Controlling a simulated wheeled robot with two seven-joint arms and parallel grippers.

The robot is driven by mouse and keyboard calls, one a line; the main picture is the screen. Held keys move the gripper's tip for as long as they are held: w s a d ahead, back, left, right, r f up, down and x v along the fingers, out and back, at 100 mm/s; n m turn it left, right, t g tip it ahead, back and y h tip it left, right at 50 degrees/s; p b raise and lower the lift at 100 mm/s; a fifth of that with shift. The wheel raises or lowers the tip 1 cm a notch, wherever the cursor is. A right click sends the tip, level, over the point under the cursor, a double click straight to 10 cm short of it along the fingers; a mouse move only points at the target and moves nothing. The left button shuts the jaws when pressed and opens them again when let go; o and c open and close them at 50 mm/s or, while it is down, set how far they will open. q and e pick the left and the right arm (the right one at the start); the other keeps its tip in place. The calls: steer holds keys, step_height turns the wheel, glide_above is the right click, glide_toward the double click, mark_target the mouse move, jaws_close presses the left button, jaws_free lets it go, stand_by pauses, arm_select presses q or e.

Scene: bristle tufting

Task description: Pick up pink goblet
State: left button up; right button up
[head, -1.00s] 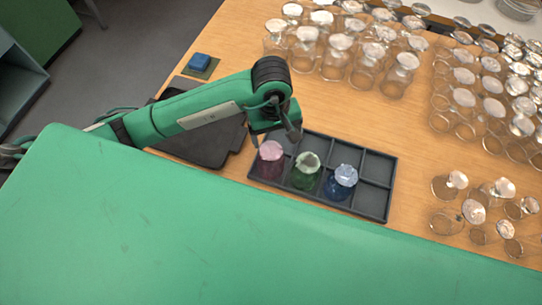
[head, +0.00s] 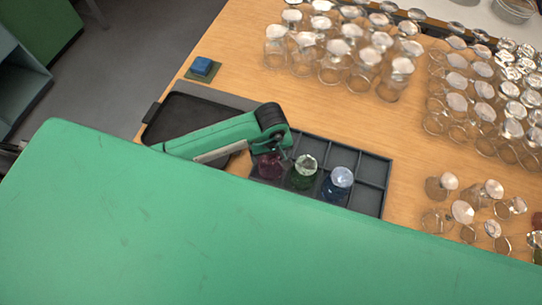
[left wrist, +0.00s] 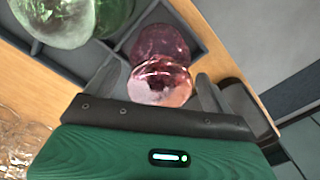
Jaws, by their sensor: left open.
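The pink goblet (head: 268,166) stands in the left end compartment of a dark grey divided tray (head: 374,170). My left gripper (head: 262,150) is over it and partly hides it in the head view. In the left wrist view the pink goblet (left wrist: 160,78) lies between the two fingers of the left gripper (left wrist: 160,88), which are open, one on each side. I cannot tell whether either finger touches it. My right gripper is not in view.
A green goblet (head: 304,170) and a blue goblet (head: 338,182) stand to the right in the same tray. A black tray (head: 190,112) and a blue block (head: 202,65) lie to the left. Many clear goblets (head: 335,62) crowd the back and right of the table.

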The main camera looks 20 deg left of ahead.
arm_select(q)
steer(key=shift+f, duration=1.2)
steer(key=c, duration=0.9)
steer(key=shift+o, duration=0.2)
steer(key=shift+r, duration=0.1)
